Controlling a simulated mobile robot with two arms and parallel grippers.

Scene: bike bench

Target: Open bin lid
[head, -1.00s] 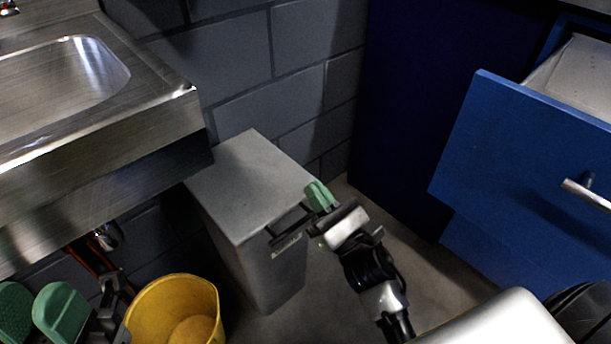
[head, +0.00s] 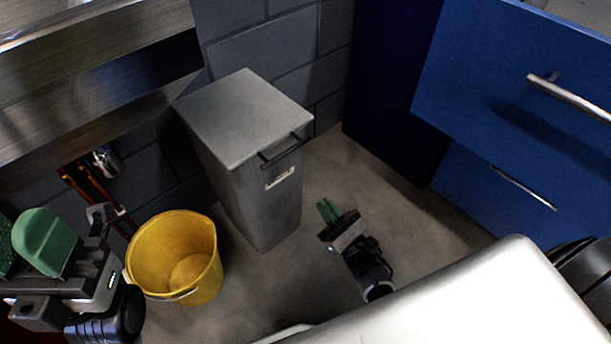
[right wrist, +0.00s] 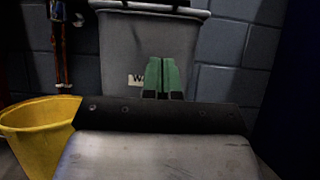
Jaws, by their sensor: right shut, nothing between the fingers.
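The grey bin (head: 255,195) stands against the block wall, and its flat lid (head: 245,115) is down. A dark bar handle (head: 283,152) sticks out from the lid's front edge, above a small pale label. My right gripper (head: 327,210) is shut and empty, low in front of the bin and apart from the handle. In the right wrist view its green fingers (right wrist: 161,75) are together before the bin's front (right wrist: 120,45), with the handle bar (right wrist: 150,8) above them. My left gripper (head: 22,245) is at the far left, its green fingers apart with nothing visible between them.
A yellow bucket (head: 175,255) stands on the floor left of the bin. A steel sink counter (head: 90,60) overhangs at upper left, near the lid's left edge. A blue drawer (head: 510,90) stands pulled out at right. Floor (head: 370,190) is clear right of the bin.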

